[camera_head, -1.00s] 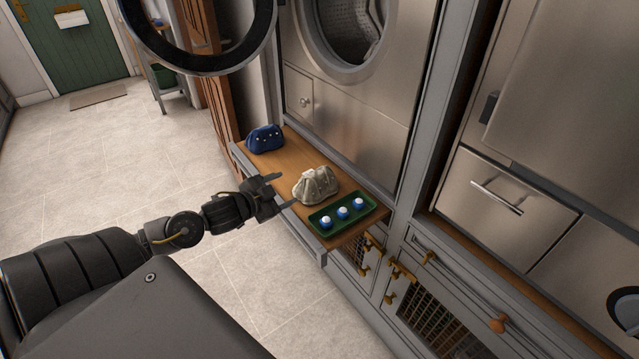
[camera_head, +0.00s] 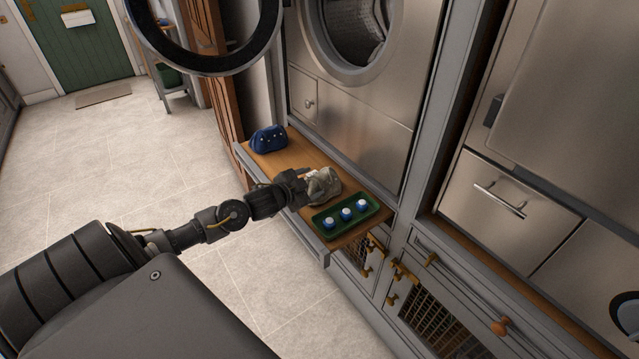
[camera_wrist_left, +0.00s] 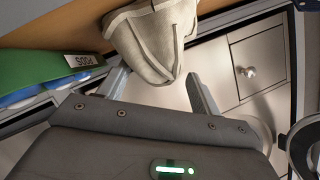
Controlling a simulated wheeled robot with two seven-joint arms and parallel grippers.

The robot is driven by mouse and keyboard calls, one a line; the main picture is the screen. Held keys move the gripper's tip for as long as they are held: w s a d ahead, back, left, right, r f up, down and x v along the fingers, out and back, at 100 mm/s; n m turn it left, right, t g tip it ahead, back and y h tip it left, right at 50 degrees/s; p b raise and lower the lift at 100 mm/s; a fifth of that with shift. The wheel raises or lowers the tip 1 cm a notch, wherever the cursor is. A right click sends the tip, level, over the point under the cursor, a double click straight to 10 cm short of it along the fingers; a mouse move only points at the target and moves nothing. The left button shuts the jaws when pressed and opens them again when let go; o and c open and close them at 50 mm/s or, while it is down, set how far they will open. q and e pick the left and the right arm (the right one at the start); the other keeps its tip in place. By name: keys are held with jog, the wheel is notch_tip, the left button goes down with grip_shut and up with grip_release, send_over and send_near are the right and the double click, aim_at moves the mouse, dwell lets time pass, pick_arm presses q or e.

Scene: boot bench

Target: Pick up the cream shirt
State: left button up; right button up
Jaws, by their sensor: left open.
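The cream shirt (camera_head: 325,184) is a bundled, greyish-cream heap on the pull-out wooden shelf (camera_head: 297,157) below the washer. My left gripper (camera_head: 308,184) is at its near left side, with its jaws open toward it. In the left wrist view the shirt (camera_wrist_left: 153,38) lies just beyond and between the two open fingers (camera_wrist_left: 160,88). I cannot tell whether the fingers touch it. My right gripper is not in view.
A dark blue bundle (camera_head: 268,139) sits at the shelf's far left end. A green tray (camera_head: 322,232) with blue-and-white pods lies right of the shirt, close to the gripper. The washer (camera_head: 350,125) stands behind. Open floor (camera_head: 120,165) lies left.

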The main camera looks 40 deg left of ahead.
pick_arm(q)
jog(key=shift+w+f, duration=0.2)
jog(key=shift+w, duration=0.4)
jog(key=c, duration=1.1)
jog(key=shift+c, duration=0.4)
jog(key=shift+r, duration=0.2)
